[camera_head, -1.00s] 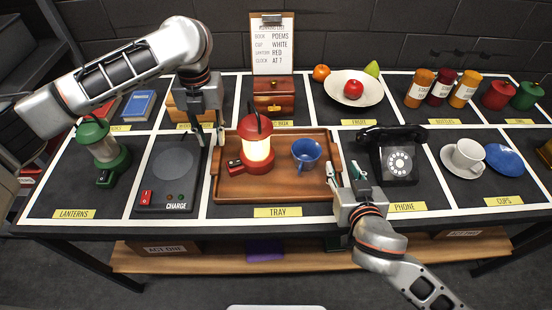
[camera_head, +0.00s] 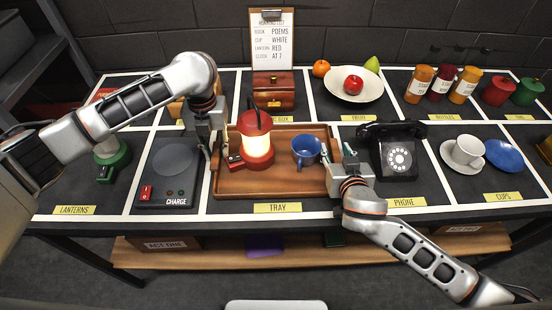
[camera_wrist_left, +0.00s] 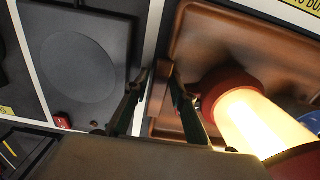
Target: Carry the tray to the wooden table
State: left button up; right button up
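The brown wooden tray (camera_head: 285,188) lies on the black prop table. A lit red lantern (camera_head: 256,152) stands on its left part and a blue cup (camera_head: 306,150) on its right part. My left gripper (camera_head: 213,146) is at the tray's left rim; in the left wrist view its fingers (camera_wrist_left: 160,76) lie on either side of that rim, apart. My right gripper (camera_head: 336,152) is at the right rim, its fingers apart with the rim between them. Firm contact is not clear at either side. I see no separate wooden table.
Left of the tray is the charge pad (camera_head: 168,168); right of it is a black telephone (camera_head: 398,158). A wooden box (camera_head: 274,92) and a fruit bowl (camera_head: 352,84) stand behind. A white cup (camera_head: 466,152) is further right. A wooden shelf (camera_head: 300,245) runs below.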

pick_arm(q)
jog(key=c, duration=0.5)
pick_arm(e)
jog(key=c, duration=0.4)
pick_arm(q)
grip_shut()
pick_arm(e)
grip_shut()
pick_arm(q)
jog(key=shift+w+r, duration=0.1)
jog(key=shift+r, duration=0.1)
pick_arm(e)
jog(key=shift+w+r, duration=0.1)
jog(key=shift+r, duration=0.15)
